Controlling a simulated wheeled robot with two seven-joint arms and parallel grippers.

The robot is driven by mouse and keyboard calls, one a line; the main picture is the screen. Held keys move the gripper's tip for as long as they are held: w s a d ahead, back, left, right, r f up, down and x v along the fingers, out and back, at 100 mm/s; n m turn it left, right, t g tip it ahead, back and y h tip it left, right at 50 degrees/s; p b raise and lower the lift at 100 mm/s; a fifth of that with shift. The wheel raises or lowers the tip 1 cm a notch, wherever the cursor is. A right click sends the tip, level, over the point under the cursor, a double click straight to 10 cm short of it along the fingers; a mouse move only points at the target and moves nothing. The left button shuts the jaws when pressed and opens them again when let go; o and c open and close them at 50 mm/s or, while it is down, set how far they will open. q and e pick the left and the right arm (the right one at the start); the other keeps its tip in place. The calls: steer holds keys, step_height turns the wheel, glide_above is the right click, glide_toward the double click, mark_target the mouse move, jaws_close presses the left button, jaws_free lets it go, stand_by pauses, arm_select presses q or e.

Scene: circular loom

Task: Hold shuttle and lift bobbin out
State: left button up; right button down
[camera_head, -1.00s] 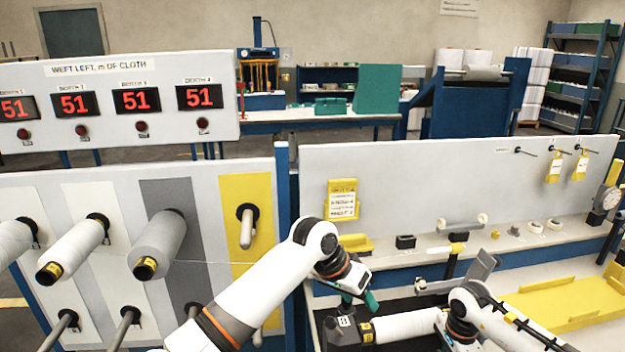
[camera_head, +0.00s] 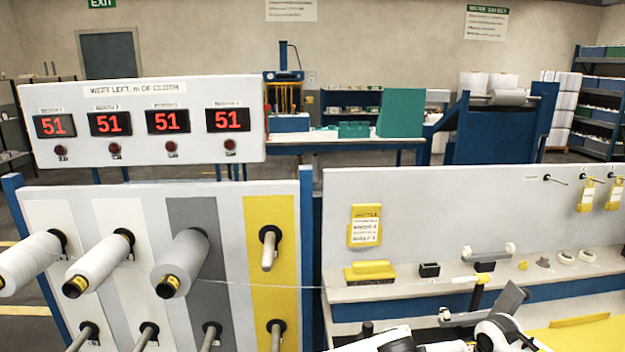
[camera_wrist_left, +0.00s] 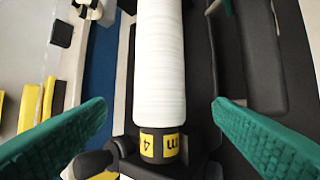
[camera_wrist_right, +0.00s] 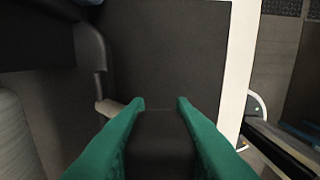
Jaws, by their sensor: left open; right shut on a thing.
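The white bobbin (camera_wrist_left: 160,65) lies lengthwise in the left wrist view, its black and yellow labelled end (camera_wrist_left: 160,143) nearest the camera. Dark parts of what looks like the shuttle (camera_wrist_left: 197,70) run along its side. My left gripper (camera_wrist_left: 160,110) is open, with one green finger on each side of the bobbin and gaps between. My right gripper (camera_wrist_right: 160,106) is shut on a black block, seemingly part of the shuttle (camera_wrist_right: 160,140). In the head view both grippers are below or at the bottom edge, so the contact is hidden there.
A rack with white and grey yarn packages (camera_head: 182,262) stands at the left. A thread runs from it to the right. The bench ledge (camera_head: 400,288) carries a yellow block (camera_head: 370,271), a black holder (camera_head: 429,269) and small parts. A yellow card (camera_head: 365,226) hangs on the panel.

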arm_select(q)
steer(key=shift+x, duration=3.3)
jaws_close()
